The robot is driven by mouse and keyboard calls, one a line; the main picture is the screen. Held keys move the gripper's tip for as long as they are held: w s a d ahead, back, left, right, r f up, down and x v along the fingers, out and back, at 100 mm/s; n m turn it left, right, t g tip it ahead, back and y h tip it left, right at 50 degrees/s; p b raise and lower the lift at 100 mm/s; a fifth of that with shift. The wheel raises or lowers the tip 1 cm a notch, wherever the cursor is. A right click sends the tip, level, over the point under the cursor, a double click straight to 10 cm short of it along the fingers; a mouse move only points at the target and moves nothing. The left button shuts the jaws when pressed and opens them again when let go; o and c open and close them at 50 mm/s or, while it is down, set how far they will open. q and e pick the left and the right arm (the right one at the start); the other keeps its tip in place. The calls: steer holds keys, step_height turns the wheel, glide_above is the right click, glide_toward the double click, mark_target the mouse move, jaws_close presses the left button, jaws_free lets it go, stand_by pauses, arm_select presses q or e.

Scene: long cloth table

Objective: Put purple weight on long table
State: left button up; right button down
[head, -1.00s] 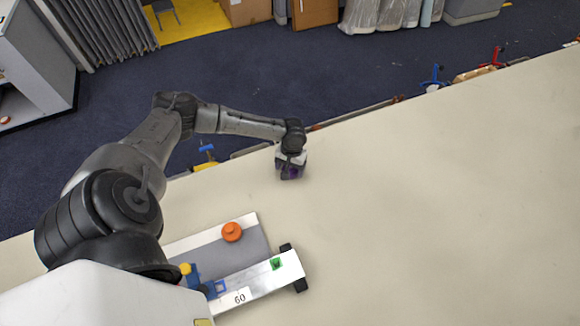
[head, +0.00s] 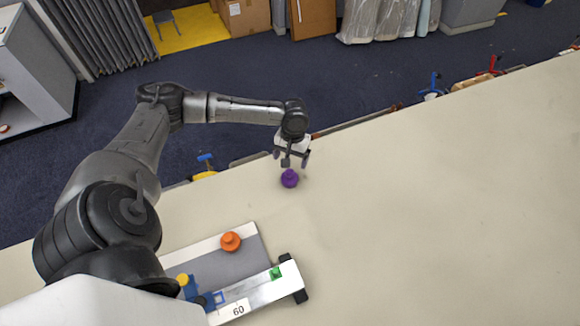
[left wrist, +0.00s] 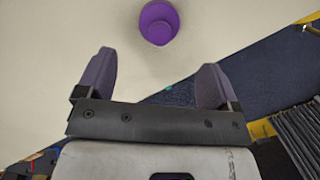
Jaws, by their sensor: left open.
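The purple weight (head: 289,178) stands on the long cloth table (head: 430,190), near its far edge. My left gripper (head: 291,160) is just above and behind the weight in the head view, open and apart from it. In the left wrist view the purple weight (left wrist: 159,22) rests on the pale cloth beyond the two spread fingers (left wrist: 157,80), with nothing between them. My right gripper is not in view.
An orange weight (head: 230,242) sits on a grey and white board (head: 250,250) at the near left. A white bar marked 60 (head: 255,292) with a green piece lies beside it. Clamps (head: 433,88) line the far table edge. The table's right side is clear.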

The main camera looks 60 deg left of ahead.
arm_select(q)
steer(key=shift+w+a+r, duration=0.1)
steer(key=shift+w+r, duration=0.05)
steer(key=shift+r, duration=1.15)
